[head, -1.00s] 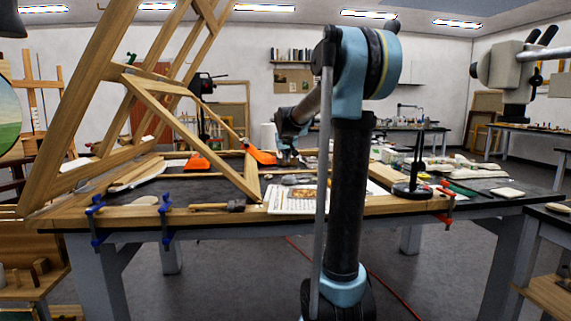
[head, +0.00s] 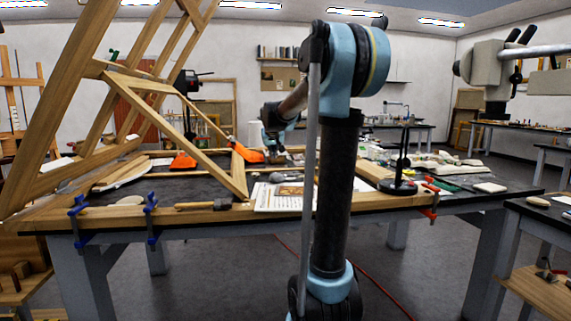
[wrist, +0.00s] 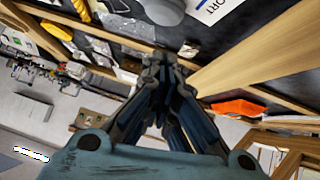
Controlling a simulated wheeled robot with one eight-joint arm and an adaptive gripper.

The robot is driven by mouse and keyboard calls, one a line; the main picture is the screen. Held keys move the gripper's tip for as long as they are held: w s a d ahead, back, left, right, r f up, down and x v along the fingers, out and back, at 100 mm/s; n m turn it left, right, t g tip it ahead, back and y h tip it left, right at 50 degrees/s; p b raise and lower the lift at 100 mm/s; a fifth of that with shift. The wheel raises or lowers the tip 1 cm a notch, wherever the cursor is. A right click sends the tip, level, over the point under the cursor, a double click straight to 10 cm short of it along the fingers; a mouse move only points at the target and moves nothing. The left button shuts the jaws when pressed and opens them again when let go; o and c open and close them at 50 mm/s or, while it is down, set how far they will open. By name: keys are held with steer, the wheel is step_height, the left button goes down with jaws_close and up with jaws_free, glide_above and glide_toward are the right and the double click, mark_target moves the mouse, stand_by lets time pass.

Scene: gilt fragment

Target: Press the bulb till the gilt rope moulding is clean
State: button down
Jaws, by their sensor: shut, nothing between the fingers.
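My gripper (wrist: 163,62) is shut and empty, with its fingertips close together over the workbench in the wrist view. In the head view the far end of my arm (head: 272,125) reaches over the bench's back part, and its fingertips are too small to make out. A small gold-coloured piece (wrist: 188,50) lies just right of the fingertips in the wrist view, apart from them as far as I can tell; I cannot tell whether it is the gilt rope moulding. I cannot pick out the bulb for sure in either view.
A large wooden frame (head: 150,85) leans over the bench's left side. Orange clamps (head: 183,161), a printed sheet (head: 277,198), a mallet (head: 208,205) and a black stand (head: 401,172) are on the bench. Blue clamps (head: 151,220) grip its front edge.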

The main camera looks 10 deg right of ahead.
steer(key=shift+d, duration=0.1)
steer(key=shift+m+t+y, duration=0.5)
steer(key=shift+t+y, duration=0.3)
steer(key=shift+y, duration=0.1)
steer(key=shift+s+d+r, duration=0.25)
steer(key=shift+s+d, duration=0.35)
steer(key=shift+d, duration=0.25)
steer(key=shift+s+d+r, duration=0.2)
steer(key=shift+s+d, duration=0.35)
steer(key=shift+d, duration=0.25)
glide_above(277, 175)
steer(key=s, duration=0.1)
step_height(277, 175, down, 5)
steer(key=f, duration=0.2)
steer(key=w+f, duration=0.1)
steer(key=f, duration=0.1)
steer(key=shift+d, duration=0.1)
steer(key=shift+f, duration=0.35)
